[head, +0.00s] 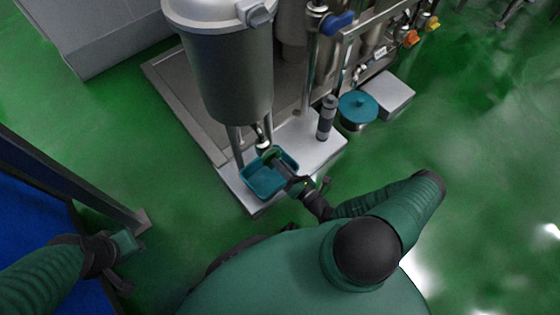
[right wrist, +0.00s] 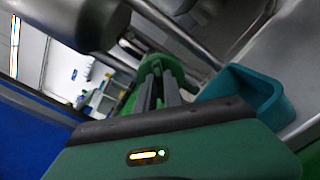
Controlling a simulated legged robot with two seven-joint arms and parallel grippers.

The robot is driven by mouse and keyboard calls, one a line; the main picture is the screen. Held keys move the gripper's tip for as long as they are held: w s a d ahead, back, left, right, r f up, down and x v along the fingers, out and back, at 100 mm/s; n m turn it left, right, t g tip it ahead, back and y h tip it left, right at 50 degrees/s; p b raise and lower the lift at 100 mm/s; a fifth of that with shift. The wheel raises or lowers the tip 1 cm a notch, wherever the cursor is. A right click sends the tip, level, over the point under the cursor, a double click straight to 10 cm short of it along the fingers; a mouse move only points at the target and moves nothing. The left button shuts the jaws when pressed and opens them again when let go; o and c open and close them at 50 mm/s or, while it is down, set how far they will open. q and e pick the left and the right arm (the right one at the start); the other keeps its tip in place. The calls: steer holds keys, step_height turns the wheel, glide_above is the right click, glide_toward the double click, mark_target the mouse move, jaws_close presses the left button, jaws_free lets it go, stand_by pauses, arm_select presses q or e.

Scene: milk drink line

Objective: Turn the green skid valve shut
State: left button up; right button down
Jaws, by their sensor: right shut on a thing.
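The green skid valve (head: 271,153) is a small green handle on the pipe below the steel tank, above a teal bin. In the right wrist view the green handle (right wrist: 166,66) lies at the ends of my fingers. My right gripper (head: 279,163) is shut on the green handle; its fingers (right wrist: 157,88) hide part of it. The exact angle of the handle is hard to tell. My left gripper (head: 126,250) is low at the left, far from the valve; its finger opening does not show clearly.
The teal bin (head: 262,186) stands on the light skid plate right under the valve. The tank (head: 230,85) rises behind. A grey cylinder (head: 327,118), a teal-lidded pot (head: 357,108) and a blue valve handle (head: 338,21) are to the right. A blue panel (head: 35,195) is at left.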

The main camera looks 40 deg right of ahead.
steer(key=m, duration=0.3)
steer(key=m+p, duration=0.1)
steer(key=m, duration=0.5)
steer(key=shift+d+f, duration=0.3)
steer(key=shift+d, duration=0.05)
steer(key=shift+m, duration=0.4)
steer(key=c, duration=1.5)
jaws_free()
steer(key=shift+o, duration=0.2)
steer(key=shift+a, duration=0.1)
